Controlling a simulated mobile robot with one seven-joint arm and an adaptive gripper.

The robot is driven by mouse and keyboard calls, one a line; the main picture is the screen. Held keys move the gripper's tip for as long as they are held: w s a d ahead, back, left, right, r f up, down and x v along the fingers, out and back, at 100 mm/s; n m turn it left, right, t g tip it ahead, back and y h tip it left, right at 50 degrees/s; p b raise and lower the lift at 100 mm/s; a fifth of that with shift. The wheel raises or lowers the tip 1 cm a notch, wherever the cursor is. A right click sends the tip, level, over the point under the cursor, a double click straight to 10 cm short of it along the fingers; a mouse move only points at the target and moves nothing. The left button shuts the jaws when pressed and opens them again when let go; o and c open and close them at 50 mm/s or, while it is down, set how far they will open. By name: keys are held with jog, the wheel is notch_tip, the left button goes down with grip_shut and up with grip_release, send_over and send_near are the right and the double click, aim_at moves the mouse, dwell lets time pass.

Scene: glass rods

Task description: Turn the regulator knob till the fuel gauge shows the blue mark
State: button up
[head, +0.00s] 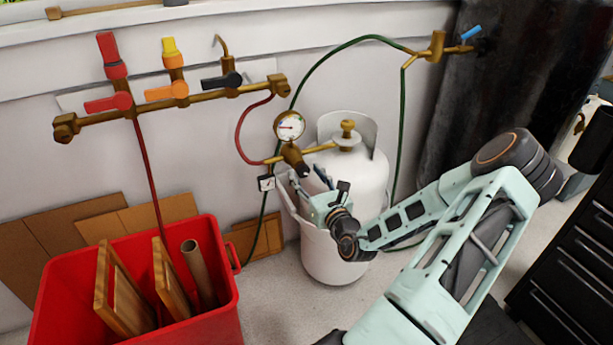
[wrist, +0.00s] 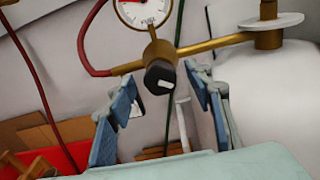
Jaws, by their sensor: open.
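The regulator knob (wrist: 160,77) is black with a white mark on its face. It sits at the front of the brass regulator, below the fuel gauge (head: 290,126). The round white gauge also shows in the wrist view (wrist: 145,14), cut off by the top edge. A red needle shows on its dial; I cannot make out the blue mark or the exact reading. My gripper (head: 308,179) is open and empty, just below and in front of the regulator. In the wrist view its blue-padded fingers (wrist: 162,90) stand on either side of the knob, apart from it.
A white gas tank (head: 340,245) stands behind my gripper, with a brass valve on top. A red hose (head: 240,140) and green hoses run beside the regulator. A brass manifold (head: 210,96) is on the wall. A red bin (head: 215,320) with boards stands at lower left.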

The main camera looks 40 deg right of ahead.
jog(key=shift+c, duration=0.6)
jog(key=c, duration=1)
jog(key=m+p, duration=0.1)
jog(key=p, duration=0.1)
jog(key=shift+r+p, duration=0.3)
jog(key=shift+p, duration=0.1)
jog(key=shift+c, duration=0.2)
jog(key=shift+m+p, duration=0.6)
jog(key=shift+p, duration=0.25)
jog(key=shift+f+m+p, duration=0.25)
jog(key=shift+m+p, duration=0.15)
jog(key=o, duration=1.2)
jog(key=shift+c, duration=0.2)
jog(key=shift+s, duration=0.15)
jog(key=v, duration=1.1)
jog(key=shift+s+a, duration=0.2)
jog(key=shift+s, duration=0.2)
